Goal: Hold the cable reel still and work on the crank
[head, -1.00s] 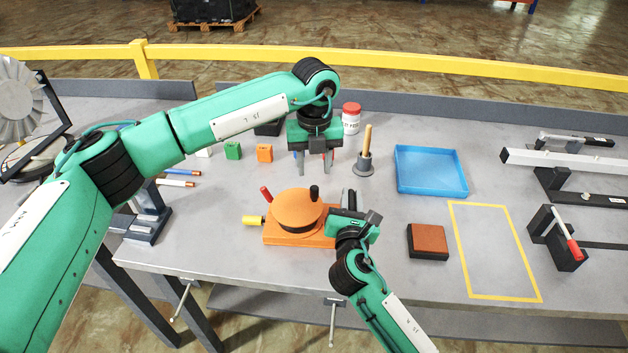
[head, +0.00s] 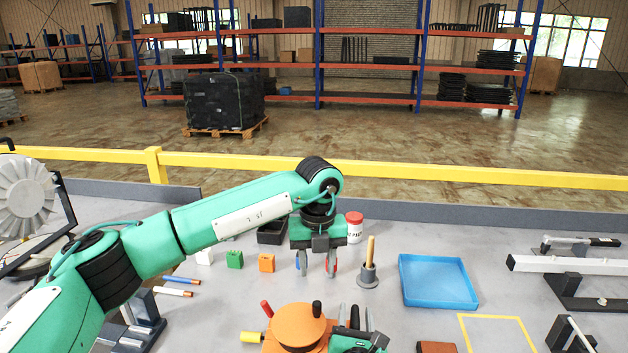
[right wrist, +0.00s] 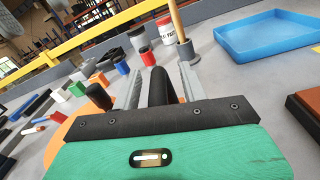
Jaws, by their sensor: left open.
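The cable reel (head: 296,326) is an orange drum on an orange base at the lower edge of the head view. Gaps show beside the post. I cannot tell whether this post is the crank handle. The reel's lower part is cut off.
Behind the reel are a green block (head: 234,259), an orange block (head: 266,263), a red-lidded jar (head: 354,228) and a grey holder with a wooden stick (head: 368,276). A blue tray (head: 437,282) stands right. Bare table lies between tray and white bar (head: 560,264).

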